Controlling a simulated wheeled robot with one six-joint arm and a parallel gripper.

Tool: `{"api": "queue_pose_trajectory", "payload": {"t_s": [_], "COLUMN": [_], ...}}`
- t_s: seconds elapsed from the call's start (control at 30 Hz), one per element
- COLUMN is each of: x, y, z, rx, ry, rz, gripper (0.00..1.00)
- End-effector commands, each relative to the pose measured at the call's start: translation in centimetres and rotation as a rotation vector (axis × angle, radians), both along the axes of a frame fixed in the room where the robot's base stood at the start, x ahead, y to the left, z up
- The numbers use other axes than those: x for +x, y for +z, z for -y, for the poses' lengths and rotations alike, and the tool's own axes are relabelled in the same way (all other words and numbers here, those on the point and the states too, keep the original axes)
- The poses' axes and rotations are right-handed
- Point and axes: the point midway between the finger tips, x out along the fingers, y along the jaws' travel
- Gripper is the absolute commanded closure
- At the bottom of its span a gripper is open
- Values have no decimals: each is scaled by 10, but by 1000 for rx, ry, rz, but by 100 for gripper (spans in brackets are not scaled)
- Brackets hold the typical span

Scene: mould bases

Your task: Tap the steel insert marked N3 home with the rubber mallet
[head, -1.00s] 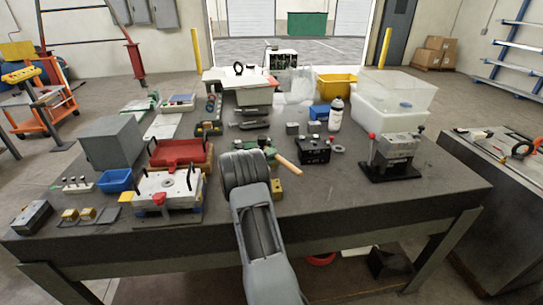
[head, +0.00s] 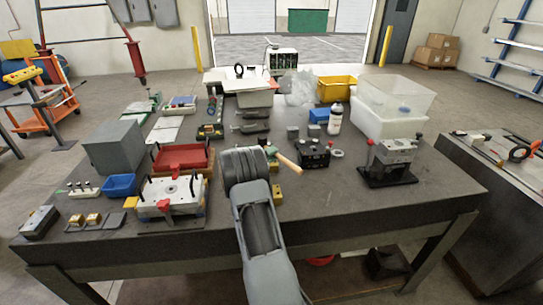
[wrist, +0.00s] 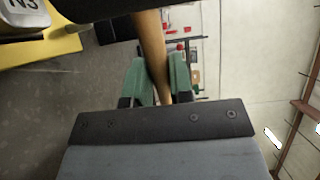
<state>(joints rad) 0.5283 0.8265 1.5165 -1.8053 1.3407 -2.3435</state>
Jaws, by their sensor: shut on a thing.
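My gripper (wrist: 157,78) has green fingers shut on the wooden handle (wrist: 152,45) of the rubber mallet. The mallet's dark head (wrist: 120,8) fills part of the top edge of the wrist view. The steel insert marked N3 (wrist: 22,14) shows at the top left there, on or against a yellow block (wrist: 50,48), partly cut off by the frame. How deep it sits cannot be told. In the head view the handle (head: 289,163) sticks out right of my arm, above the bench. My arm hides most of the gripper, and the insert cannot be made out.
The bench (head: 330,215) is crowded. A white mould plate (head: 170,192) and red tray (head: 183,157) lie left of my arm. A black box (head: 314,153) and a press-like fixture (head: 388,162) stand right. The front right of the bench top is clear.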

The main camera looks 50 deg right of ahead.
Motion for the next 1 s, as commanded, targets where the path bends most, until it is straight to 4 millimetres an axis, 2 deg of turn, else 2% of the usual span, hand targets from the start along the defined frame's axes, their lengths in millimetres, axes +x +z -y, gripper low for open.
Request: {"api": "queue_pose_trajectory", "payload": {"t_s": [0.2, 0.5, 0.63, 0.83, 1.0], "x": [0, 0, 0, 0, 0], "y": [9, 6, -10, -48, -53], "z": [1, 1, 1, 1, 0], "rx": [-4, -5, -3, -3, 6], "ry": [0, 0, 0, 0, 1], "rz": [3, 3, 1, 1, -6], "gripper": [100, 100, 100, 100, 100]}}
